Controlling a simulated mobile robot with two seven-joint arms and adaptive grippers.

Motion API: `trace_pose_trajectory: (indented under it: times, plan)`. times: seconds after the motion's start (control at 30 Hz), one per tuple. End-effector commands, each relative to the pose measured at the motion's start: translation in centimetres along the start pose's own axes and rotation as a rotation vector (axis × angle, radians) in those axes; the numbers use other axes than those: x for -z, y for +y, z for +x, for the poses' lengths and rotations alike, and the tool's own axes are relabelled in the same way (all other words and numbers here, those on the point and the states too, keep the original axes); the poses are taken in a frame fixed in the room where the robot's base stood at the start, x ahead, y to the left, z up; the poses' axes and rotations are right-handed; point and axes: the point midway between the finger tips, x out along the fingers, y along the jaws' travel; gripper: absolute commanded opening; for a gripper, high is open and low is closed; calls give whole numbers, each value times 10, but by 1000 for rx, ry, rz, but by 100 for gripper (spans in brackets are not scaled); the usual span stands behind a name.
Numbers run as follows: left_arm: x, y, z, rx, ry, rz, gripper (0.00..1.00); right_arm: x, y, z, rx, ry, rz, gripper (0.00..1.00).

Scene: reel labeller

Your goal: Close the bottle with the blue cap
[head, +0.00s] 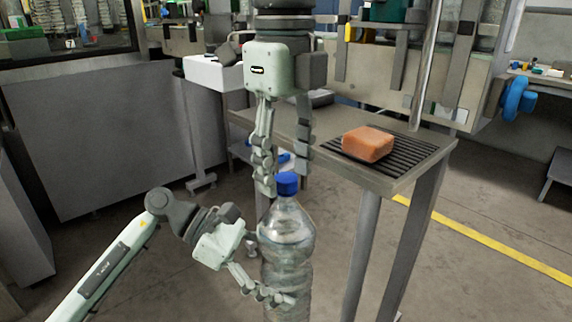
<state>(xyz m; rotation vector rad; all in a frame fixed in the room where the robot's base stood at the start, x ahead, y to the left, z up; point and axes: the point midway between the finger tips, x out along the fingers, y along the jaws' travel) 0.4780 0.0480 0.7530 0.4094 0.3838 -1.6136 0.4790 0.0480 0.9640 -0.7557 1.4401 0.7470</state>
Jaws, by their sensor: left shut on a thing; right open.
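A clear plastic bottle (287,238) stands upright in the lower middle of the head view. The blue cap (287,183) sits at the top of its neck; I cannot tell how tightly it is seated. My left gripper (270,294) comes in from the left and is shut on the bottle's body, its fingers across the lower part. My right gripper (285,178) points down from above and is open. Its fingertips are at about the cap's height, one on each side in the picture; I see no clear contact. The bottle's base is out of frame.
A metal table (375,184) stands behind and right of the bottle, with an orange block (367,144) on a dark slatted grate (416,152). A white box (213,74) stands behind, left. The floor at right is clear, with a yellow line (490,243).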

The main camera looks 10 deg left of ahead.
Motion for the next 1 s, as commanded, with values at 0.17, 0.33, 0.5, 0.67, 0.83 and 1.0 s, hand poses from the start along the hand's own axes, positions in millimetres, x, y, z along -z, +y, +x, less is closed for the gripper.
trace_pose_trajectory:
  times: [0.17,0.33,0.5,0.67,0.83,1.0]
  plan:
    - [-4,1,-2,-4,-7,5,0,-1,0,-28,-1,-5,1,49]
    - [-4,1,-2,-4,-7,5,0,-1,0,-66,-1,-4,1,49]
    - [-4,1,-2,-4,-7,5,0,-1,-1,-97,-1,-4,2,49]
    - [-4,1,-2,-4,-7,5,0,-1,-1,-113,0,-2,1,49]
    - [-4,1,-2,-4,-7,5,0,0,-1,-117,-1,-1,1,49]
    - [-4,1,-2,-4,-7,5,0,0,-1,-117,-1,-1,1,49]
